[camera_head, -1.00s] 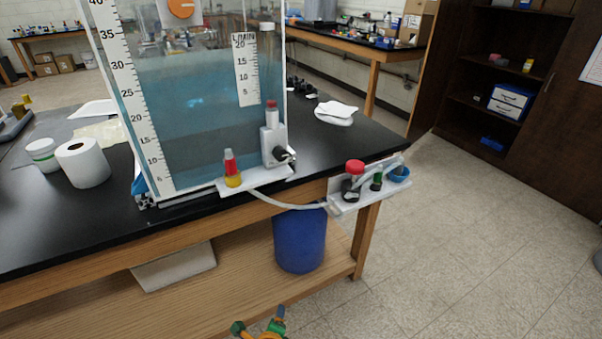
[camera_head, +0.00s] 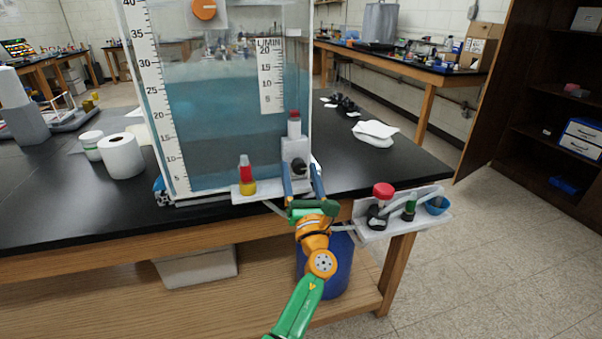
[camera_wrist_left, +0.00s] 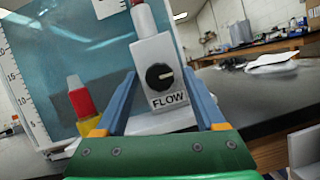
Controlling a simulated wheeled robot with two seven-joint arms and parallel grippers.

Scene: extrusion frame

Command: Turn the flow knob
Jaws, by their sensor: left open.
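The flow knob (camera_wrist_left: 160,76) is a black round dial with a pale pointer line, on a white block (camera_wrist_left: 158,52) above a FLOW label. In the head view the knob (camera_head: 299,167) sits low at the front right of the water tank (camera_head: 225,120). My left gripper (camera_head: 301,168) is open, its two blue fingers reaching toward the block. In the left wrist view the fingers stand one on each side of the block, with the knob between and a little beyond the tips. I see no contact with the knob. My right gripper is not in view.
A red-and-yellow bottle (camera_head: 246,177) stands just left of the block. A white side shelf (camera_head: 400,222) with a red-capped valve (camera_head: 383,190) is at the right. Bench right of the tank is mostly clear.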

